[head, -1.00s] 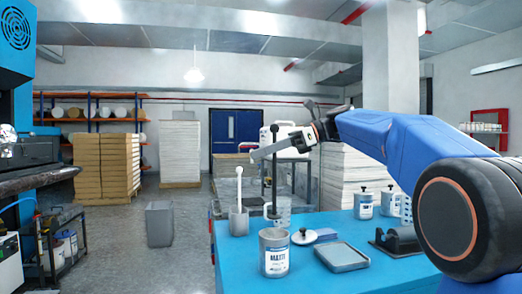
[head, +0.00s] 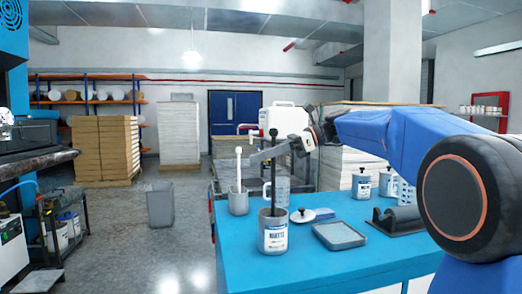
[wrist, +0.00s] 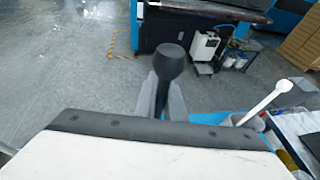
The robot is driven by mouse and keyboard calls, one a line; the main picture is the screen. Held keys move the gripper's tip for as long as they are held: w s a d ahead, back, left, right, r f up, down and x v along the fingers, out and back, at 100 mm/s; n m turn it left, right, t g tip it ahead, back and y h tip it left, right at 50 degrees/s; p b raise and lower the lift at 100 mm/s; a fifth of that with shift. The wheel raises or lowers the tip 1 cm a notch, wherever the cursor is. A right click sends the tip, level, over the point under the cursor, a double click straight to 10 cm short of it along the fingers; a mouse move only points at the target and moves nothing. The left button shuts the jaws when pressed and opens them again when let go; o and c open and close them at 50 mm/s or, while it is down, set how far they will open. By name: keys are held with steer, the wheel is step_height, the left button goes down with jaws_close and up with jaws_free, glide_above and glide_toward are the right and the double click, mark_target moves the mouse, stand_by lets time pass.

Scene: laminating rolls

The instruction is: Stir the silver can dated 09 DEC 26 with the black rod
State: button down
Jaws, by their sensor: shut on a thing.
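An open silver can (head: 273,238) with a white and blue label reading something like MATTE stands near the front of the blue table. Its date is too small to read. My gripper (head: 272,153) is shut on the upright black rod (head: 273,178), just below its knob. The rod's lower end goes into the can's mouth, and its tip is hidden inside. In the wrist view the rod's black knob (wrist: 171,62) stands up between the grey fingers of my gripper (wrist: 162,98).
A loose lid (head: 312,215) and a grey tray (head: 339,236) lie right of the can. A grey cup (head: 238,202) holding a white rod (head: 239,165) and a clear jug (head: 281,190) stand behind. Lidded cans (head: 361,184) and a black roller device (head: 397,220) are at right.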

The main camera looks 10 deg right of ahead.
step_height(320, 180, down, 8)
stand_by(1.0)
steer(key=shift+w, duration=0.15)
stand_by(0.3)
